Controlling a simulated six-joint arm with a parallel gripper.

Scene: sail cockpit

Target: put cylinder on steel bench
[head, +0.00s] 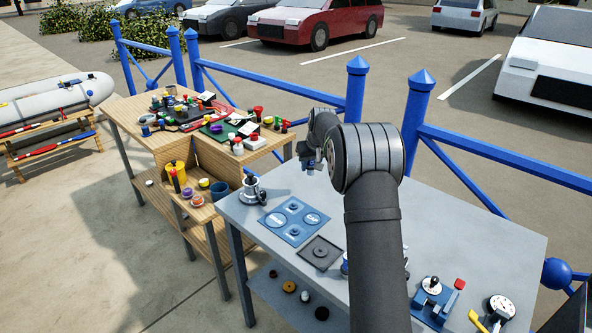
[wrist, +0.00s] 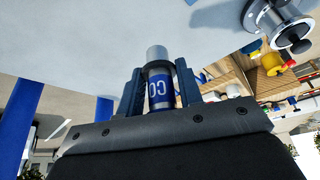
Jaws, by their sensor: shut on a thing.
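My gripper (head: 312,162) is shut on a small cylinder (wrist: 158,92) with a silver end and a blue band with white letters, as the wrist view shows. The fingers (wrist: 160,85) hold it from both sides, and its silver end points at the grey surface. The steel bench (head: 480,235) is the grey table at the right in the head view; its top also shows in the wrist view (wrist: 90,35). My gripper is over the bench's back left part. In the head view the cylinder is hard to make out. I cannot tell whether it touches the bench.
A metal winch-like fitting (head: 252,190) stands at the bench's left end. A blue mat (head: 293,232) and a dark square plate (head: 306,258) lie near it. Gauges (head: 500,306) are at the right front. A crowded wooden table (head: 160,142) adjoins; blue railing (head: 500,155) runs behind.

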